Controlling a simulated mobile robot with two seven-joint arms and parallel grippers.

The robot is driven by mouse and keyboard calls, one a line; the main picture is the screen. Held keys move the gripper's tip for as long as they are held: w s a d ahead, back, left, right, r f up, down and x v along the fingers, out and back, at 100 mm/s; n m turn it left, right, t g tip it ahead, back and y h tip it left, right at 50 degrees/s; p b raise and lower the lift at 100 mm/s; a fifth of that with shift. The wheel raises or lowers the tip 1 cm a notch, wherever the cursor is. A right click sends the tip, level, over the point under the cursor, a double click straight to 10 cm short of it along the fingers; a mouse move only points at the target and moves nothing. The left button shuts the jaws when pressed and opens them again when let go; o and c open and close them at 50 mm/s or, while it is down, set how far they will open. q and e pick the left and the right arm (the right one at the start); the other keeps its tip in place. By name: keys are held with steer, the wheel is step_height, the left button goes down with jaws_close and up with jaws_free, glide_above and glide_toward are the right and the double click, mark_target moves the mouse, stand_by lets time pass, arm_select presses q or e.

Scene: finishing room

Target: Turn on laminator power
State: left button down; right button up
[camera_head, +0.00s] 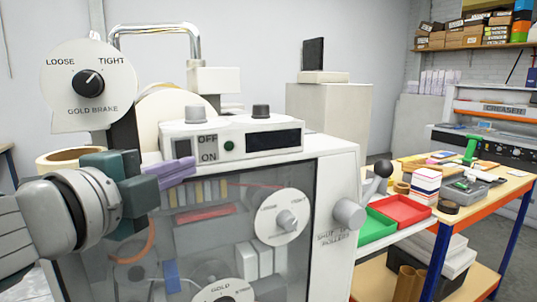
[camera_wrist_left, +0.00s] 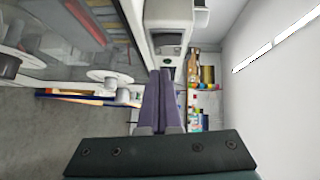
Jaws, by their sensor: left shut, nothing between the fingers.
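The laminator (camera_head: 340,190) is a large white machine with a clear front cover. On its top stands a control box with an OFF/ON label (camera_head: 208,147). The power switch (camera_head: 182,145) is a dark rocker left of the label, and a green lamp (camera_head: 229,146) sits right of it. My left gripper (camera_head: 190,166) has purple fingers, shut and empty, just below the switch in the head view. I cannot tell whether they touch the box. In the left wrist view the shut fingers (camera_wrist_left: 160,74) point toward the control box (camera_wrist_left: 167,40). My right gripper is out of view.
Two dials marked LOOSE and TIGHT stand out: one at upper left (camera_head: 88,85), one on the front (camera_head: 283,217). A crank handle (camera_head: 350,212) juts out at right. A work table (camera_head: 500,190) with red and green trays stands beyond.

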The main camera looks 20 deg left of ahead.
mark_target(184, 152)
arm_select(q)
steer(key=shift+w+a+f, duration=0.1)
steer(key=shift+w+a, duration=0.4)
steer(key=shift+a, duration=0.15)
steer(key=shift+w+a+f, duration=0.1)
steer(key=shift+w+a, duration=0.35)
steer(key=shift+a, duration=0.2)
steer(key=shift+w+a+f+b, duration=0.15)
steer(key=shift+a+b, duration=0.05)
steer(key=shift+b, duration=0.4)
